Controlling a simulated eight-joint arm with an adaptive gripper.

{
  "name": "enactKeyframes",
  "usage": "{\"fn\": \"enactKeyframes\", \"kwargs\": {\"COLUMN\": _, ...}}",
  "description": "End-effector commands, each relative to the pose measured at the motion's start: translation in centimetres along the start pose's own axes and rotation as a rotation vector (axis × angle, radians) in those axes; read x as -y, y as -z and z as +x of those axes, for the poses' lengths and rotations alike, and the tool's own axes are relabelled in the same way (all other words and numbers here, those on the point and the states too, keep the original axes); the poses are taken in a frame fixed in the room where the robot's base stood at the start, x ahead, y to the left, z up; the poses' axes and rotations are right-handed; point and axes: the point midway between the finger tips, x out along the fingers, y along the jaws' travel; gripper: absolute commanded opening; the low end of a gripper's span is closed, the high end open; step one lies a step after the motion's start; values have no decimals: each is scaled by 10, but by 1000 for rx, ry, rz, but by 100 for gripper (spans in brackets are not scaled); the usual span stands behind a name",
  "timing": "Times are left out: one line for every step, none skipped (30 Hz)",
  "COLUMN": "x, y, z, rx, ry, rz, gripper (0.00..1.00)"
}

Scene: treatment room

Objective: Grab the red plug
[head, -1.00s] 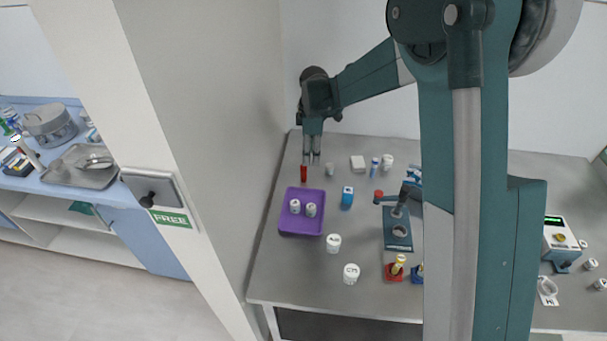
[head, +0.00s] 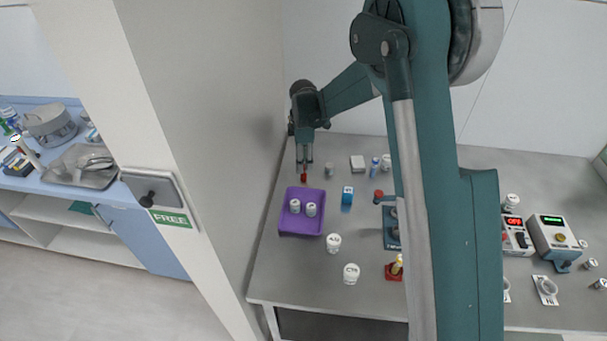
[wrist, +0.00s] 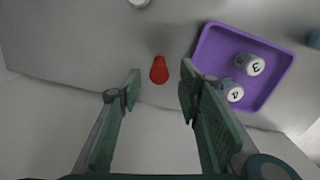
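The red plug (head: 304,177) stands on the grey table behind the purple tray. In the wrist view, the red plug (wrist: 159,70) shows as a small rounded red shape, seen from above. My gripper (head: 304,160) is directly above it in the head view, with fingers pointing down. In the wrist view, my gripper (wrist: 160,84) is open, and the plug shows in the gap between its two fingertips, touching neither as far as I can see. The fingers hide the plug's upper part in the head view.
The purple tray (head: 281,222) holds two white numbered containers and lies close to the right finger in the wrist view. A wall runs along the table's left edge.

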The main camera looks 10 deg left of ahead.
Motion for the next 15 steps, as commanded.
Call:
{"fn": "enactKeyframes", "kwargs": {"x": 0, "y": 0, "z": 5, "rx": 0, "ry": 0, "rz": 0, "gripper": 35}}
{"fn": "enactKeyframes", "kwargs": {"x": 0, "y": 0, "z": 7, "rx": 0, "ry": 0, "rz": 0, "gripper": 35}}
{"fn": "enactKeyframes", "kwargs": {"x": 0, "y": 0, "z": 10, "rx": 0, "ry": 0, "rz": 0, "gripper": 35}}
{"fn": "enactKeyframes", "kwargs": {"x": 0, "y": 0, "z": 11, "rx": 0, "ry": 0, "rz": 0, "gripper": 35}}
{"fn": "enactKeyframes", "kwargs": {"x": 0, "y": 0, "z": 13, "rx": 0, "ry": 0, "rz": 0, "gripper": 35}}
{"fn": "enactKeyframes", "kwargs": {"x": 0, "y": 0, "z": 14, "rx": 0, "ry": 0, "rz": 0, "gripper": 35}}
{"fn": "enactKeyframes", "kwargs": {"x": 0, "y": 0, "z": 14, "rx": 0, "ry": 0, "rz": 0, "gripper": 35}}
{"fn": "enactKeyframes", "kwargs": {"x": 0, "y": 0, "z": 14, "rx": 0, "ry": 0, "rz": 0, "gripper": 35}}
{"fn": "enactKeyframes", "kwargs": {"x": 0, "y": 0, "z": 14, "rx": 0, "ry": 0, "rz": 0, "gripper": 35}}
{"fn": "enactKeyframes", "kwargs": {"x": 0, "y": 0, "z": 14, "rx": 0, "ry": 0, "rz": 0, "gripper": 35}}
{"fn": "enactKeyframes", "kwargs": {"x": 0, "y": 0, "z": 14, "rx": 0, "ry": 0, "rz": 0, "gripper": 35}}
{"fn": "enactKeyframes", "kwargs": {"x": 0, "y": 0, "z": 14, "rx": 0, "ry": 0, "rz": 0, "gripper": 35}}
{"fn": "enactKeyframes", "kwargs": {"x": 0, "y": 0, "z": 14, "rx": 0, "ry": 0, "rz": 0, "gripper": 35}}
{"fn": "enactKeyframes", "kwargs": {"x": 0, "y": 0, "z": 14, "rx": 0, "ry": 0, "rz": 0, "gripper": 35}}
{"fn": "enactKeyframes", "kwargs": {"x": 0, "y": 0, "z": 14, "rx": 0, "ry": 0, "rz": 0, "gripper": 35}}
